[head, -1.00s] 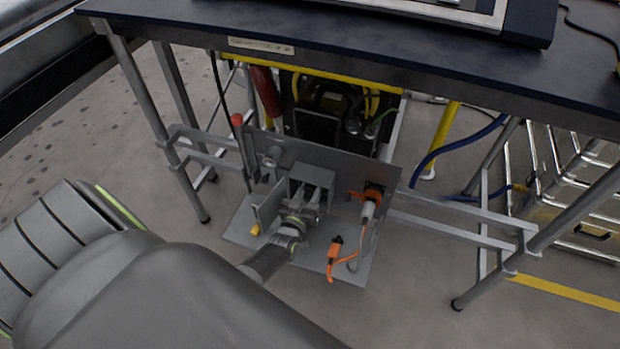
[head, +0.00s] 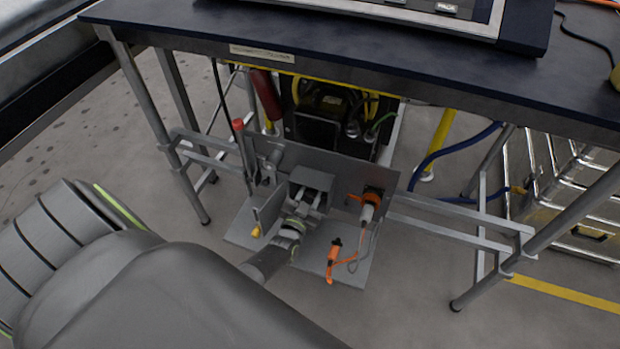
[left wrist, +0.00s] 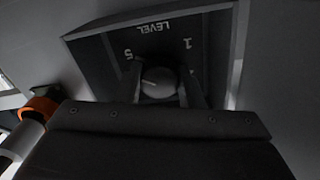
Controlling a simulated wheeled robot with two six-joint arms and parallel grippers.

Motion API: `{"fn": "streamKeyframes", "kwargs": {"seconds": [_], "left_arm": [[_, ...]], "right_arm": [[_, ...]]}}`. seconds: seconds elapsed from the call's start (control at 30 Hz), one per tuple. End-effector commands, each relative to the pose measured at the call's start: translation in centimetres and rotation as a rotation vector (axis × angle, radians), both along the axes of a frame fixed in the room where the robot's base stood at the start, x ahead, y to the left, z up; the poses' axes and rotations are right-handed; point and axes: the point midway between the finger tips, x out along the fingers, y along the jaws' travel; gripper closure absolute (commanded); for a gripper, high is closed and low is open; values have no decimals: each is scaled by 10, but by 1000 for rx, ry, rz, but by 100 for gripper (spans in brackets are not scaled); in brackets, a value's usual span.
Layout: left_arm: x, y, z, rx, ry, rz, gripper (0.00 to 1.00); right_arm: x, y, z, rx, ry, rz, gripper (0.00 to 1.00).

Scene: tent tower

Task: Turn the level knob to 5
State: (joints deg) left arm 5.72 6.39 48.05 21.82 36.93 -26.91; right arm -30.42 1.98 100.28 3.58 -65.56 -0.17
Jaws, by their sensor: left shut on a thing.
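The round grey level knob (left wrist: 160,82) sits on a dark panel (left wrist: 105,58) in the left wrist view. The panel shows upside down, with the word LEVEL, a 5 at left and a 1 at right. A pale mark on the knob's face lies left of its middle. My left gripper (left wrist: 162,88) is shut on the knob, one finger on each side. In the head view my left gripper (head: 309,206) reaches into a grey box (head: 312,178) under the table, and the knob is hidden there. My right gripper is not in view.
An orange connector (head: 371,196) with a cable is on the grey bracket right of the box. A red-tipped lever (head: 238,126) stands at left. The dark tabletop (head: 330,50) overhangs, with table legs at both sides.

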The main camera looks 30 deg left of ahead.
Motion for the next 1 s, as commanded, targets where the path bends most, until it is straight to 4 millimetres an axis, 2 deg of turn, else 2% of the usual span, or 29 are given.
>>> {"fn": "streamKeyframes", "kwargs": {"seconds": [0.33,0.37,0.5,0.83,0.93,1.0], "left_arm": [[-1,-1,-2,3,5,-1,89],[-1,-1,-2,3,5,-1,62],[-1,0,-1,2,4,0,44],[-2,0,0,1,3,0,44],[-11,-2,-1,1,4,0,44],[-20,-4,0,0,4,1,44]], "right_arm": [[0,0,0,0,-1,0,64],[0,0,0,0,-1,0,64],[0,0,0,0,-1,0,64],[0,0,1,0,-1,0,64],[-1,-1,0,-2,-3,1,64],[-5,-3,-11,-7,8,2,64]]}}
